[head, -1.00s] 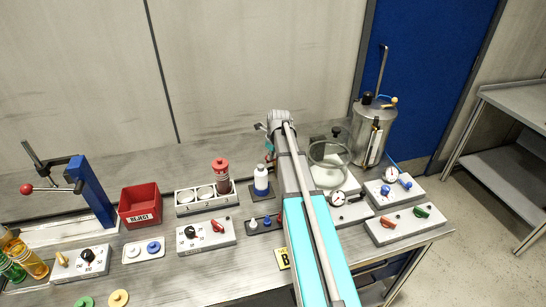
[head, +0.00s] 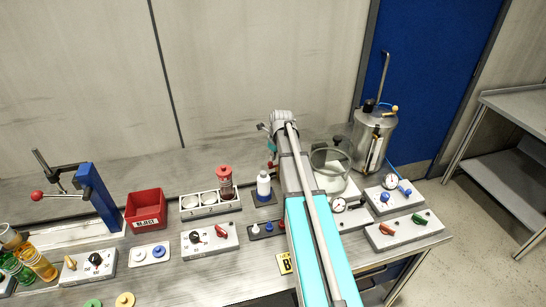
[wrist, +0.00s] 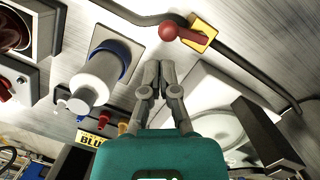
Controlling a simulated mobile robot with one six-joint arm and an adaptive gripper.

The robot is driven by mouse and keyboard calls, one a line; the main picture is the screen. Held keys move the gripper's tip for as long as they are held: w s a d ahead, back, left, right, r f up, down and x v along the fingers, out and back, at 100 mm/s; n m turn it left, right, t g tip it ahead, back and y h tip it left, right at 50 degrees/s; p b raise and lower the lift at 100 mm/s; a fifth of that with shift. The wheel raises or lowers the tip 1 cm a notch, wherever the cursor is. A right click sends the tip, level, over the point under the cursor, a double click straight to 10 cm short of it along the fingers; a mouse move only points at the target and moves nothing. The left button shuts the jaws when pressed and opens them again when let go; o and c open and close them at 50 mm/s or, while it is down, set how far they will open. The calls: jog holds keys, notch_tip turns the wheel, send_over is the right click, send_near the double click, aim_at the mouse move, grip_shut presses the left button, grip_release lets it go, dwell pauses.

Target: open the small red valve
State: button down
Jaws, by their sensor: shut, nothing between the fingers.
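A small red valve lever (wrist: 185,33) with a round red end sits on a yellow plate (wrist: 203,32) beside a dark hose, at the top of the wrist view. My gripper (wrist: 159,66) is shut and empty. Its fingertips point toward the valve and appear just short of it in the picture, apart from it. In the head view my gripper (head: 266,130) is small at the far end of my arm, near the back of the bench.
A white bottle with a blue collar (wrist: 97,78) stands left of my fingers. A glass vessel (head: 331,166) and a steel drum (head: 372,135) stand right of my arm. A control box with a red handle (head: 210,239) and a red reject bin (head: 145,210) are at left.

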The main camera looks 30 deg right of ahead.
jog(key=p+v, duration=0.5)
jog(key=v, duration=0.1)
jog(key=shift+a, duration=0.5)
jog(key=shift+s+r, duration=0.1)
jog(key=shift+a, duration=0.1)
jog(key=s+a+n, duration=0.1)
jog(key=a+n, duration=0.1)
jog(key=s+a+n, duration=0.2)
jog(key=n, duration=0.1)
jog(key=s+a+n, duration=0.1)
jog(key=a+n, duration=0.1)
jog(key=a, duration=0.1)
jog(key=shift+s+f+n+g, duration=0.25)
jog(key=shift+f+n+g, duration=0.05)
jog(key=s+a+f+n+g+b, duration=0.1)
jog(key=s+a+n, duration=1.4)
jog(key=n, duration=0.9)
jog(key=shift+s+a+g+h, duration=0.3)
jog(key=shift+s+h, duration=0.1)
jog(key=shift+s, duration=0.2)
jog(key=shift+f, duration=0.15)
